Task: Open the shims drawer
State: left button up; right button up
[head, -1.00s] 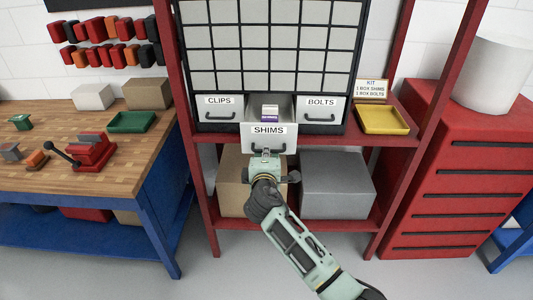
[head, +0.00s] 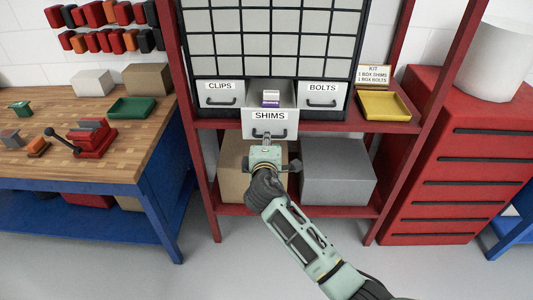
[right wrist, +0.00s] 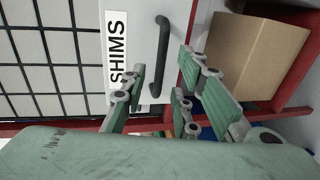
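The shims drawer (head: 257,125) is pulled out from the cabinet, between the drawers labelled CLIPS and BOLTS. A small white and purple box (head: 271,98) lies inside it. Its dark handle (head: 286,134) is on the front below the SHIMS label; the handle also shows in the right wrist view (right wrist: 162,45). My right gripper (head: 266,142) is just in front of and below the handle. In the right wrist view its fingers (right wrist: 160,88) are apart, with the handle lying between their lines. I cannot tell whether they touch it. My left gripper is out of view.
The clips drawer (head: 221,93) and bolts drawer (head: 322,94) are shut. A yellow tray (head: 384,107) sits on the shelf at the right. A cardboard box (head: 232,185) and a grey box (head: 338,172) stand on the lower shelf, behind my right gripper.

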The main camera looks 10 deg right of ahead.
jog(key=v, duration=1)
jog(key=shift+s, duration=0.2)
jog(key=s+d+f+m+g+y+b, duration=0.15)
jog(key=s+f, duration=0.25)
jog(key=f, duration=0.9)
jog(key=s+f+g+y, duration=0.1)
jog(key=s+f+g, duration=0.25)
jog(key=f, duration=0.95)
jog(key=s+f+m+g+y+b, duration=0.15)
jog(key=s+f, duration=0.35)
jog(key=f, duration=0.8)
jog(key=s+d+f+m+g, duration=0.2)
jog(key=s+f, duration=0.6)
jog(key=s, duration=0.2)
jog(key=s+d+f+m+g, duration=0.2)
jog(key=s+f+g, duration=0.1)
jog(key=s+f, duration=0.6)
jog(key=s+d+f+m+g, duration=0.1)
jog(key=s+d+f+m, duration=0.1)
jog(key=s, duration=0.8)
jog(key=s+d+f+m+g+b, duration=0.1)
jog(key=s+f, duration=0.4)
jog(key=s, duration=0.6)
jog(key=shift+d+f+m, duration=0.2)
jog(key=shift+d+m, duration=0.3)
jog(key=shift+m, duration=0.7)
